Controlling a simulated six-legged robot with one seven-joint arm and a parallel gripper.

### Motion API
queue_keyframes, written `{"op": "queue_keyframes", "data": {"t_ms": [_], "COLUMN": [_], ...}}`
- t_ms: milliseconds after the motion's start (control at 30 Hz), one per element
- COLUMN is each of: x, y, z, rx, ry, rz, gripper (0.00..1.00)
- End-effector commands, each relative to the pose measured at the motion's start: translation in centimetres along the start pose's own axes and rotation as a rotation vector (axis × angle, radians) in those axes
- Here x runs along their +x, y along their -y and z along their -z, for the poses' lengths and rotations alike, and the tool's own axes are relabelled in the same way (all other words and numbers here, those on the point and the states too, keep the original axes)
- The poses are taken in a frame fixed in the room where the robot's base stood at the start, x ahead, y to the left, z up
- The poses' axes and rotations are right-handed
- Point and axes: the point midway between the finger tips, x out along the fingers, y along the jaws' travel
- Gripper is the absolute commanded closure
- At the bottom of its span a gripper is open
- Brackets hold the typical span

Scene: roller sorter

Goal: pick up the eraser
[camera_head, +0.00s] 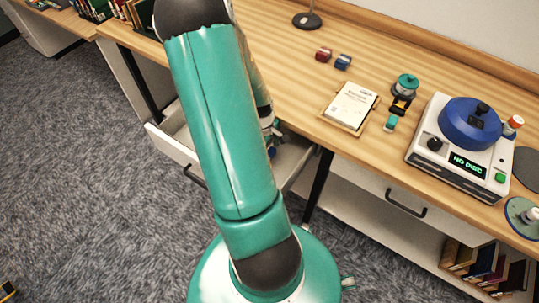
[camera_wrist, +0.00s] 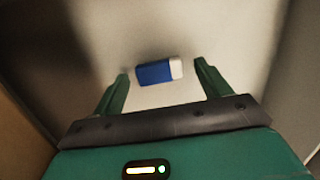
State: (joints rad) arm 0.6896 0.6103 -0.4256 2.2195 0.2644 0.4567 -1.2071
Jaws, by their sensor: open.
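In the wrist view, a small eraser (camera_wrist: 155,74) with a blue sleeve and a white end lies on the pale floor of what appears to be a drawer. My gripper (camera_wrist: 161,70) is open, with one green finger on each side of the eraser. The fingertips look apart from it, and their height above the floor is hard to judge.
Pale drawer walls rise close on both sides in the wrist view. On the wooden desk (camera_head: 290,88) are small red (camera_head: 323,55) and blue (camera_head: 343,62) blocks, a notepad (camera_head: 350,105) and a white device (camera_head: 462,160) with a blue top. A closed drawer (camera_head: 375,188) is at right.

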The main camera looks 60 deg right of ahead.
Motion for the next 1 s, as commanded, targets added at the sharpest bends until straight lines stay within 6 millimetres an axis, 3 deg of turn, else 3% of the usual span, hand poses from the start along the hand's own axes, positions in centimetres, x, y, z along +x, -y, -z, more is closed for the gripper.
{"op": "queue_keyframes", "data": {"t_ms": [300,500,567,1000], "x": [0.77,0.75,0.74,-0.09], "y": [-0.01,0.0,0.0,-0.04], "z": [0.04,0.04,0.04,-0.02], "rx": [0.0,0.0,0.0,0.0], "ry": [-0.001,-0.001,-0.001,-0.003], "rz": [-0.001,-0.001,0.0,-0.002], "gripper": [0.24,0.63,0.72,0.72]}}
